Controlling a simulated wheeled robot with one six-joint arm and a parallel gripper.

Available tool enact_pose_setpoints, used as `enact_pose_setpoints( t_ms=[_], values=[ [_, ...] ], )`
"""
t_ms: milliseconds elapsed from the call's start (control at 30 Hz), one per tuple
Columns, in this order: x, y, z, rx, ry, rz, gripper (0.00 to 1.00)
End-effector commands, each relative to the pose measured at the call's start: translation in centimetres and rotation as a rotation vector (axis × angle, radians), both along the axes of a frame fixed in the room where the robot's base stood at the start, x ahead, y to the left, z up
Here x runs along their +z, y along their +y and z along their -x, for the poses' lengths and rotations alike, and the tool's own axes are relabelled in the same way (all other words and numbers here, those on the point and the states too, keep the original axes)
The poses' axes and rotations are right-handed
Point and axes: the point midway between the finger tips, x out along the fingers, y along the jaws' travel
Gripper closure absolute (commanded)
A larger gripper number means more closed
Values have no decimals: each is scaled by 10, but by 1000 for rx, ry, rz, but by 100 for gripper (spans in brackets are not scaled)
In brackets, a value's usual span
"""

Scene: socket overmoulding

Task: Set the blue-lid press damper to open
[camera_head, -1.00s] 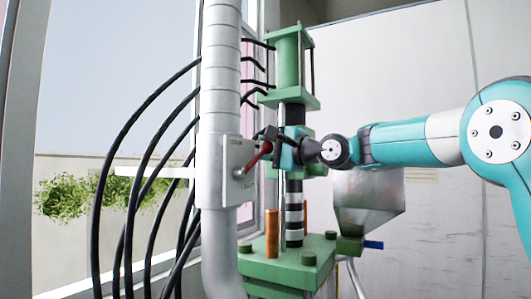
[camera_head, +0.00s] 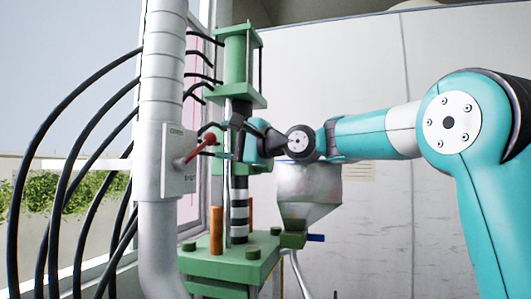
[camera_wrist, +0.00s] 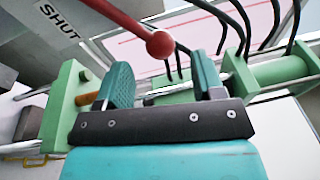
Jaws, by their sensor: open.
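The damper is a pale plate (camera_head: 179,175) on the grey duct, marked OPEN at the top and SHUT at the bottom. Its red lever (camera_head: 195,153) slants up and to the right, ending in a red ball knob (camera_head: 210,138). My gripper (camera_head: 219,141) is just right of the knob, fingers apart and empty. In the wrist view, the knob (camera_wrist: 160,43) shows beyond and between the fingertips of my gripper (camera_wrist: 161,72), touching neither finger. The SHUT label (camera_wrist: 60,20) shows at upper left. No blue lid is visible on the green press (camera_head: 215,266).
The grey duct (camera_head: 164,60) stands left of my gripper. Black hoses (camera_head: 68,130) curve around it. The press column (camera_head: 239,205) and a metal hopper (camera_head: 308,190) are close behind and below my arm.

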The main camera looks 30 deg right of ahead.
Motion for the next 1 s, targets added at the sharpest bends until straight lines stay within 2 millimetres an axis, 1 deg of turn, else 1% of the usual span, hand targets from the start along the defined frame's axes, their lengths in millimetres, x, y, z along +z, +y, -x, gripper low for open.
enact_pose_setpoints(
  t_ms=[33, 300, 400, 500, 667, 900, 933, 967, 1000],
  values=[
    [-7, -10, 11, -6, -3, 1, 38],
    [-12, -48, 66, -6, -2, 0, 38],
    [-13, -58, 80, -4, -1, 1, 38],
    [-13, -65, 90, -2, -1, 0, 38],
    [-13, -70, 98, 0, 0, -1, 38],
    [-12, -70, 99, 2, 0, -1, 38],
    [-12, -70, 99, 2, 0, -1, 40],
    [-13, -69, 99, 2, 0, 0, 47],
    [-14, -68, 98, 3, 2, 8, 56]
  ],
)
